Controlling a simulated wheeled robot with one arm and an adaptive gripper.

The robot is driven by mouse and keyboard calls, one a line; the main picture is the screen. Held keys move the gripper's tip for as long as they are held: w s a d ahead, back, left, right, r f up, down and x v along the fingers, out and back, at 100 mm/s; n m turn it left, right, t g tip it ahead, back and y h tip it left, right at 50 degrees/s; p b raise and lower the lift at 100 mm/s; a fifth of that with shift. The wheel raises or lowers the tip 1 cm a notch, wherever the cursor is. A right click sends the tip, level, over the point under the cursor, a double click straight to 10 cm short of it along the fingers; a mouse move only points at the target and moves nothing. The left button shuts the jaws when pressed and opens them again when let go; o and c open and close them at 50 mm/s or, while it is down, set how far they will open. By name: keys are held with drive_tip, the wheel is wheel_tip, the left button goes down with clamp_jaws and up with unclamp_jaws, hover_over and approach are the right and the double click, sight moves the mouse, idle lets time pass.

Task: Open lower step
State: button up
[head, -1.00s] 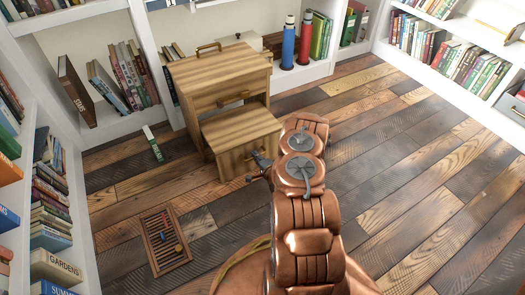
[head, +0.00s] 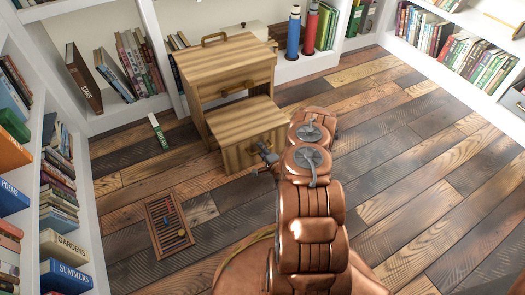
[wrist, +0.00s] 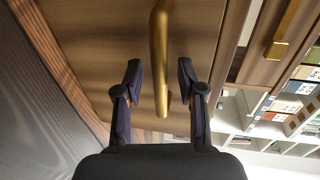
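The wooden step cabinet (head: 228,80) stands against the shelves in the head view. Its lower step (head: 252,150) juts out at the front below the taller part. The lower step's front (wrist: 100,45) fills much of the wrist view, with its brass handle (wrist: 160,55) upright in the picture. My gripper (wrist: 158,88) is open, with one dark finger on each side of the handle's end. Gaps show between the fingers and the handle. In the head view my gripper (head: 267,155) is at the step's front, partly hidden by my copper arm.
A slatted wooden tray (head: 168,226) lies on the plank floor at left. White bookshelves line the left, back and right. A blue bottle (head: 294,33) and a red bottle (head: 310,30) stand behind. Floor at right is clear.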

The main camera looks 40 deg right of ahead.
drive_tip(key=v, duration=1.2)
idle(0.4)
drive_tip(key=shift+r, duration=0.1)
idle(0.5)
